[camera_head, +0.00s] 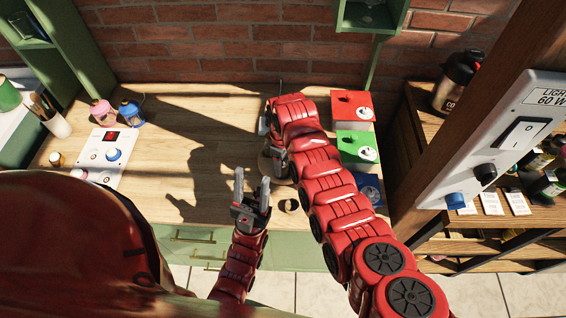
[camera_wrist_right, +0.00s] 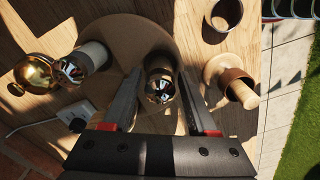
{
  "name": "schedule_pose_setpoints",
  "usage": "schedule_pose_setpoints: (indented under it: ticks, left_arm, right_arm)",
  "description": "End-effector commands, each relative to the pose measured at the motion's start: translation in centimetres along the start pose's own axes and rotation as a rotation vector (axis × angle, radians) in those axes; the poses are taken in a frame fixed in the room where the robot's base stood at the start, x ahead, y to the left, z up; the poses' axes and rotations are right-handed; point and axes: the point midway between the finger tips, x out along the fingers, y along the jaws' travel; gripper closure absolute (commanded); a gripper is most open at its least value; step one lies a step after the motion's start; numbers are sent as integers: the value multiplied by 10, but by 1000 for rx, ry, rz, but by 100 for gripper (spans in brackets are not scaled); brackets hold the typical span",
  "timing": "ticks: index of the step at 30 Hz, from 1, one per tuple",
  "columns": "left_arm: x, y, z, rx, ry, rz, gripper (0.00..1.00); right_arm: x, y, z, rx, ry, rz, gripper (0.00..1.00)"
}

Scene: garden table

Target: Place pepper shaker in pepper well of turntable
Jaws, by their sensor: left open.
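The round tan turntable (camera_wrist_right: 125,28) lies on the wooden table. It shows only in part beneath my right arm in the head view (camera_head: 266,166). A shaker with a shiny metal top (camera_wrist_right: 160,88), likely the pepper shaker, stands between the fingers of my right gripper (camera_wrist_right: 158,84), at the disc's edge. I cannot tell whether the fingers touch it or whether its base sits in a well. A second metal-topped, pale shaker (camera_wrist_right: 92,57) stands at the disc's left side. My left gripper (camera_head: 252,186) is open and empty, pointing up near the table's front.
A brass pot (camera_wrist_right: 36,74) stands left of the disc in the right wrist view. Red (camera_head: 352,104) and green boxes (camera_head: 356,146) stand right of my right arm.

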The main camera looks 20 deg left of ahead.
Motion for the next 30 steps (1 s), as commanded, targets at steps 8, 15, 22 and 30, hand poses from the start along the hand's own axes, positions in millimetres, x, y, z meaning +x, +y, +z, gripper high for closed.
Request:
schedule_pose_setpoints:
  ticks: [8,15,22,30]
  left_arm:
    - [-3,0,0,0,0,0,50]
    - [-24,1,4,0,0,0,50]
    - [2,0,0,0,1,0,50]
    - [7,0,-1,0,0,0,50]
  right_arm:
    - [-10,2,-2,0,6,5,42]
    - [-52,2,-2,0,7,7,42]
    - [-108,1,1,3,2,-1,42]
    - [-122,0,0,0,-1,-1,42]
